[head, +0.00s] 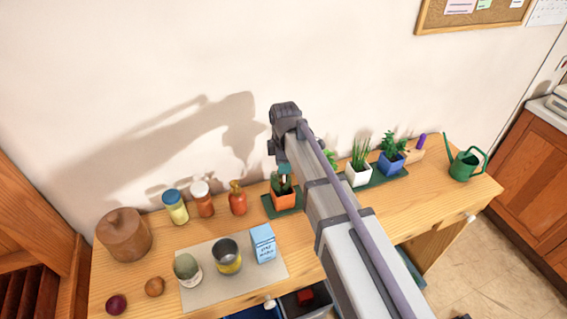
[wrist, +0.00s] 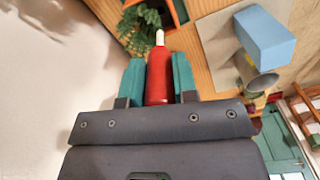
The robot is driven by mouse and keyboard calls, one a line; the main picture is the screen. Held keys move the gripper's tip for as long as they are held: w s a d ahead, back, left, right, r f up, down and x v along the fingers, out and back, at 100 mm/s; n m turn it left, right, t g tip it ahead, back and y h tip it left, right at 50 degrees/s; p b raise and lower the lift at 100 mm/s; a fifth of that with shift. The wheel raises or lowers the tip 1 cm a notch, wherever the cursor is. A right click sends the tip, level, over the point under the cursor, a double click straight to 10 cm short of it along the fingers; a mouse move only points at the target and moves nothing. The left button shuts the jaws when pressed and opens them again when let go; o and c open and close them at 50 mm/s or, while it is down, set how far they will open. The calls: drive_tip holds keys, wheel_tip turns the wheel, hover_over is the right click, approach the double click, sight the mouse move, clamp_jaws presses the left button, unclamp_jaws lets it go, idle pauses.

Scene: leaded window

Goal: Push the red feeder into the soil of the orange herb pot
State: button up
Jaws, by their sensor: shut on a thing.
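The orange herb pot (head: 284,201) stands on the left part of a dark green tray (head: 268,208), with green leaves above its rim. My gripper (head: 284,168) is over this pot, pointing down, in the head view. In the wrist view my gripper (wrist: 158,72) has its two teal fingers shut on the red feeder (wrist: 158,82), whose white tip (wrist: 160,38) points away from the palm. The feeder's red body is hidden in the head view. Leaves (wrist: 143,28) show beside the tip in the wrist view; I cannot tell whether the tip touches anything.
A white pot (head: 358,175) and a blue pot (head: 391,164) stand right of my arm, which hides part of the tray. A blue carton (head: 263,244) and an open can (head: 227,257) stand in front. A red-orange bottle (head: 237,198) is left of the orange pot.

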sight(284, 176)
drive_tip(key=shift+f+b, duration=2.55)
drive_tip(key=shift+f, duration=0.25)
drive_tip(key=shift+f+b, duration=2.35)
drive_tip(key=o, duration=0.8)
wheel_tip(284, 176, up, 11)
drive_tip(key=p, duration=1.1)
drive_tip(key=shift+r, duration=0.1)
drive_tip(key=shift+f, duration=0.2)
